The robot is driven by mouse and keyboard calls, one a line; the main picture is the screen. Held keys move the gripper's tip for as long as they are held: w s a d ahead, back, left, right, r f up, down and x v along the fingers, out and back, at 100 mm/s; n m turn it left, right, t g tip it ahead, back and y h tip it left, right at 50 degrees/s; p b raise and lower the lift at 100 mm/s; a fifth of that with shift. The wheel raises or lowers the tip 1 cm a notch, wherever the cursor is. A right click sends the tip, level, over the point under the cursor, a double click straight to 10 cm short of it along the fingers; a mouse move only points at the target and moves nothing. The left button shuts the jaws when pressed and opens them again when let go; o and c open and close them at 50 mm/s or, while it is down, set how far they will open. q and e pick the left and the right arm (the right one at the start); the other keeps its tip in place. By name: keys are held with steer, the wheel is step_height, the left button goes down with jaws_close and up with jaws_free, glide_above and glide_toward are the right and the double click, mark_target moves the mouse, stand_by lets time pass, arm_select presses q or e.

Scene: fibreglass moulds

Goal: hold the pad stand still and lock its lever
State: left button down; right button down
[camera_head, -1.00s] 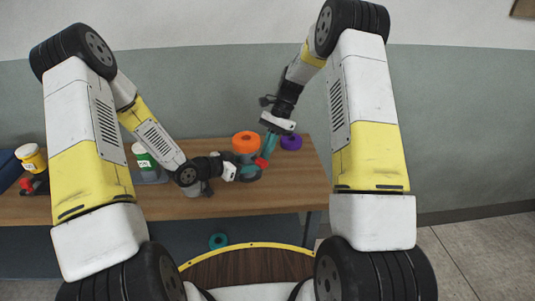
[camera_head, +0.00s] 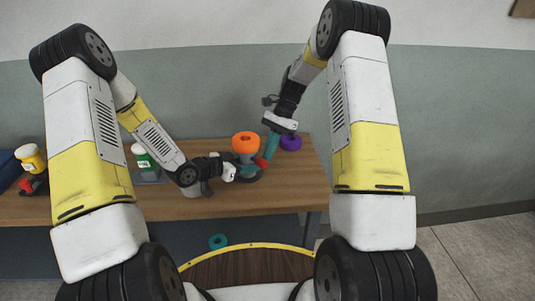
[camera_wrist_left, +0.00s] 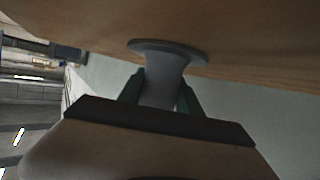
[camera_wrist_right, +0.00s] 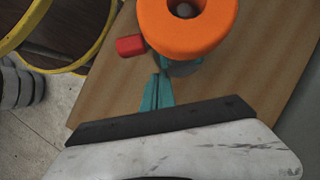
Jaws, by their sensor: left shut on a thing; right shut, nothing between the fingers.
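The pad stand has an orange ring-shaped pad (camera_head: 246,142) on top and a red lever (camera_head: 261,163) at its side. My left gripper (camera_head: 243,172) is shut on the stand's grey post, with a finger on each side; the post (camera_wrist_left: 165,80) shows in the left wrist view, widening into a round flange at the bench top. My right gripper (camera_head: 270,148) is shut and empty, its teal fingers pointing down close by the lever. In the right wrist view its fingertips (camera_wrist_right: 161,76) are beside the pad and just below the red lever (camera_wrist_right: 130,46), apparently apart from it.
A purple roll (camera_head: 291,143) lies right of the stand on the wooden bench (camera_head: 290,190). A white pot with a green label (camera_head: 143,160), a yellow pot (camera_head: 30,157) and a blue box (camera_head: 8,168) stand left. A teal ring (camera_head: 218,241) lies below the bench.

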mark_target(259, 162)
steer(key=shift+w+d, duration=0.65)
steer(key=shift+w, duration=0.35)
steer(key=shift+w+d, duration=0.6)
steer(key=shift+w, duration=0.4)
steer(key=shift+d+r, duration=0.25)
steer(key=shift+r, duration=0.1)
steer(key=d+r+g+y, duration=0.2)
steer(key=d+r+y, duration=0.1)
steer(key=d+r, duration=0.3)
step_height(259, 162, up, 3)
steer(key=shift+d+f, duration=0.15)
steer(key=shift+f, duration=0.05)
steer(key=shift+s+f, duration=0.1)
steer(key=shift+s, duration=0.05)
steer(key=s+a+r+x, duration=0.1)
steer(key=r+x, duration=0.1)
steer(key=x, duration=1)
steer(key=shift+s+a+f, duration=0.2)
steer(key=shift+s+a, duration=0.2)
steer(key=shift+s, duration=0.05)
